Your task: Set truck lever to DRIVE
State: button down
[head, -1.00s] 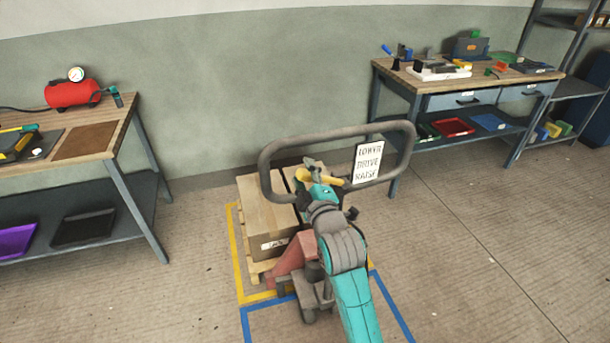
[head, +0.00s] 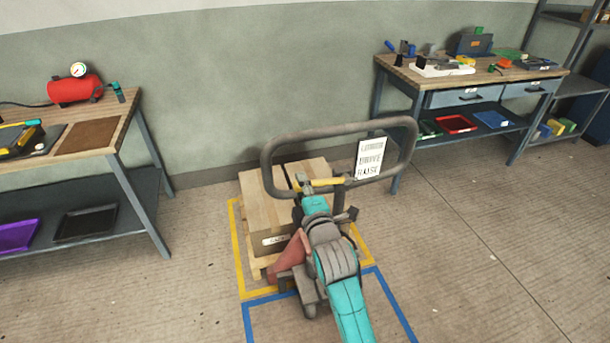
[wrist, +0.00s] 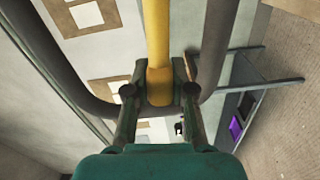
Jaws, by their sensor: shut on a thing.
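The pallet truck's grey loop handle (head: 290,135) stands up in front of me in the head view. A white sign (head: 369,158) on it lists LOWER, DRIVE and RAISE. The yellow lever (head: 327,182) lies across the lower part of the loop. My gripper (head: 312,190) is at this lever, with my teal arm behind it. In the wrist view the lever (wrist: 157,40) runs down between the two fingers of my gripper (wrist: 160,90), which are shut on its end. The fingertips are partly hidden in the head view.
The red truck body (head: 292,255) stands before a wooden pallet with a large box (head: 262,205), inside yellow floor lines. Workbenches stand left (head: 120,125) and right (head: 405,85). The floor to the right is clear.

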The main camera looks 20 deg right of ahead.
jog(key=shift+f+n, duration=0.7)
jog(key=shift+f, duration=0.1)
jog(key=c, duration=1)
grip_release()
jog(key=shift+o, duration=0.2)
